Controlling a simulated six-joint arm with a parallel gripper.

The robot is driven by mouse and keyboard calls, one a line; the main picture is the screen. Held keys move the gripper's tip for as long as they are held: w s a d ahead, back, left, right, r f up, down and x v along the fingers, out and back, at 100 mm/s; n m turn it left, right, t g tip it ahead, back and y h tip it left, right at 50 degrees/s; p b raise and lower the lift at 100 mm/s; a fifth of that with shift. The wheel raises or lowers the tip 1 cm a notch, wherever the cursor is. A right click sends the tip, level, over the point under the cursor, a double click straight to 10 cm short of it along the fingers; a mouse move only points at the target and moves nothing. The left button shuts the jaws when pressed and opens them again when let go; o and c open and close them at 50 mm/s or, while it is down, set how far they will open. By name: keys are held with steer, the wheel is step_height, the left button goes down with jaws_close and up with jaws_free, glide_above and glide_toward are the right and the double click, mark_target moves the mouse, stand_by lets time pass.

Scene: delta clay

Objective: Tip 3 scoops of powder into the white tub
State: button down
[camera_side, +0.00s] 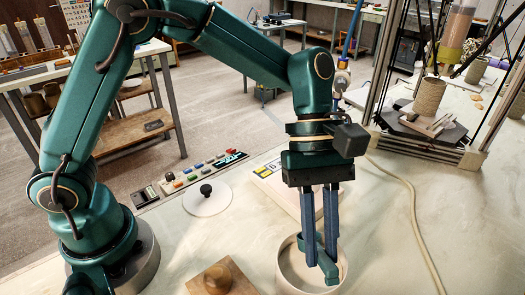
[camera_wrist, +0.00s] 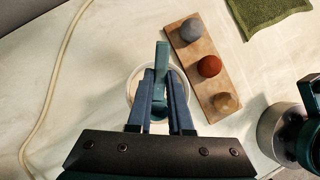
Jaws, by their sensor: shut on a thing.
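My gripper (camera_side: 321,240) points down and is shut on a teal scoop (camera_side: 327,264). The scoop's lower end is over or inside the mouth of a round pale tub (camera_side: 283,268) at the bottom of the side view. In the wrist view my gripper's blue fingers (camera_wrist: 162,103) hold the scoop (camera_wrist: 162,58) above the tub, whose white rim (camera_wrist: 131,80) shows around them. Fingers and scoop hide most of the tub's inside. I cannot tell whether powder is in the scoop.
A wooden board (camera_wrist: 186,48) with grey, red and tan balls lies beside the tub. A white disc with a black knob (camera_side: 207,198) lies left. A cable (camera_side: 415,220) runs along the right. A framed machine (camera_side: 430,120) stands behind. A green cloth (camera_wrist: 262,14) lies beyond.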

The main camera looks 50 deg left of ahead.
mark_target(325, 260)
steer(key=shift+f, duration=2.7)
steer(key=shift+r, duration=4.3)
